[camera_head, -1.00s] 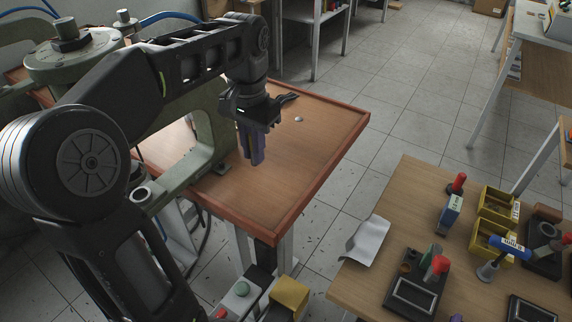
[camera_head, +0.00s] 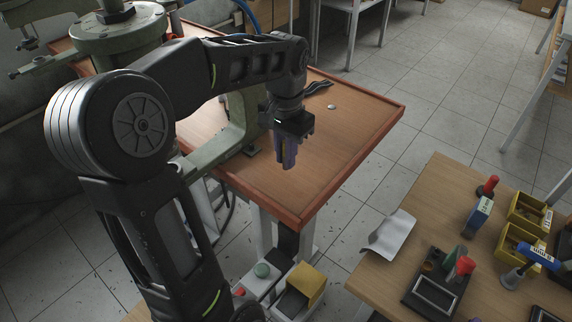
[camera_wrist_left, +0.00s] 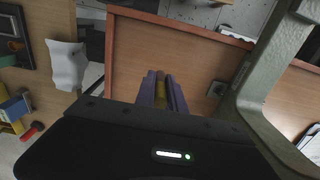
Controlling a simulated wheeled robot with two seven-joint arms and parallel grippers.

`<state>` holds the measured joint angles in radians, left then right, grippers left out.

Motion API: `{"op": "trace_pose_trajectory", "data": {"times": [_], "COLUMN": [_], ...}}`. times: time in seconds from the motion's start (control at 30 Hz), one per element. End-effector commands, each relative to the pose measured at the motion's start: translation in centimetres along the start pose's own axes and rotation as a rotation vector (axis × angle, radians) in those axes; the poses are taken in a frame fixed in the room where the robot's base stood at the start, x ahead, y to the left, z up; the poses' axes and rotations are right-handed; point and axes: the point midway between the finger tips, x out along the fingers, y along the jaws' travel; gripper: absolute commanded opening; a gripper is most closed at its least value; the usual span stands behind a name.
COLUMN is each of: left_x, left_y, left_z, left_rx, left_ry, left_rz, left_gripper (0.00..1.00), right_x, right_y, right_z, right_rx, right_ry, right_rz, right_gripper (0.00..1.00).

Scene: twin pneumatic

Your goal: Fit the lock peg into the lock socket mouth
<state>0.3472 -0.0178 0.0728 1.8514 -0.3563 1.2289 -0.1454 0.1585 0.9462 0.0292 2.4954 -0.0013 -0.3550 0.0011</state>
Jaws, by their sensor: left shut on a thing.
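My left gripper (camera_head: 285,164) points down, its purple fingers above the brown tabletop of the press bench. A yellow-brown piece, which I take for the lock peg (camera_head: 284,155), shows between the fingers. In the left wrist view the piece (camera_wrist_left: 160,90) sits between the two purple fingers of my left gripper (camera_wrist_left: 163,78), which is shut on it. Its lower end and its exact gap to the table cannot be told. I cannot make out the lock socket mouth in either view. My right gripper is not in view.
A green press (camera_head: 130,32) stands left of the gripper, its frame foot on the red-edged bench (camera_head: 330,187). A small pale disc (camera_head: 331,107) lies on the bench. A yellow box (camera_head: 308,284) and buttons are below. A wooden table (camera_head: 455,190) with bins and tools stands right.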

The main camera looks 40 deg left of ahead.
Motion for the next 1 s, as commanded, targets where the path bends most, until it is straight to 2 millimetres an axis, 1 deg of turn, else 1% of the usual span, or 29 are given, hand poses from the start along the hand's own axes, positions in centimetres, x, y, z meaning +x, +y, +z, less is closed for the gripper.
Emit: {"op": "trace_pose_trajectory", "data": {"times": [0.07, 0.2, 0.3, 0.57, 0.7, 0.73, 0.97, 1.0], "left_x": [0.7, 2.6, 3.5, 3.7, 4.1, 4.0, 3.9, 3.9], "left_y": [0.0, 0.0, 0.0, 0.0, 0.0, 0.0, 0.0, 0.0], "left_z": [0.1, 0.1, 0.1, 0.0, 0.0, 0.0, 0.0, 0.0], "left_rx": [0.0, 0.001, 0.001, 0.0, 0.001, 0.001, 0.0, 0.0], "left_ry": [-0.003, -0.004, -0.002, -0.001, -0.001, -0.001, -0.001, -0.001], "left_rz": [0.001, 0.001, 0.0, 0.0, 0.0, 0.0, 0.0, 0.0], "left_gripper": [0.0, 0.0, 0.0, 0.0, 0.0, 0.17, 0.35, 0.36], "right_x": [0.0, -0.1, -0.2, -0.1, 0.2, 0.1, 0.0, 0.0], "right_y": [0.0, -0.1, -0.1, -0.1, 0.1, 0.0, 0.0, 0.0], "right_z": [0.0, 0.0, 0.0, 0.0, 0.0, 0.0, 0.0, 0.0], "right_rx": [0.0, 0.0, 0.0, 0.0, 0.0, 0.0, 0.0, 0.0], "right_ry": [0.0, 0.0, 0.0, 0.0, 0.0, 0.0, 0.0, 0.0], "right_rz": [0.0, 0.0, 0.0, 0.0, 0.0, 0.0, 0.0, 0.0], "right_gripper": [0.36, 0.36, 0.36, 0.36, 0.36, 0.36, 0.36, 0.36]}}
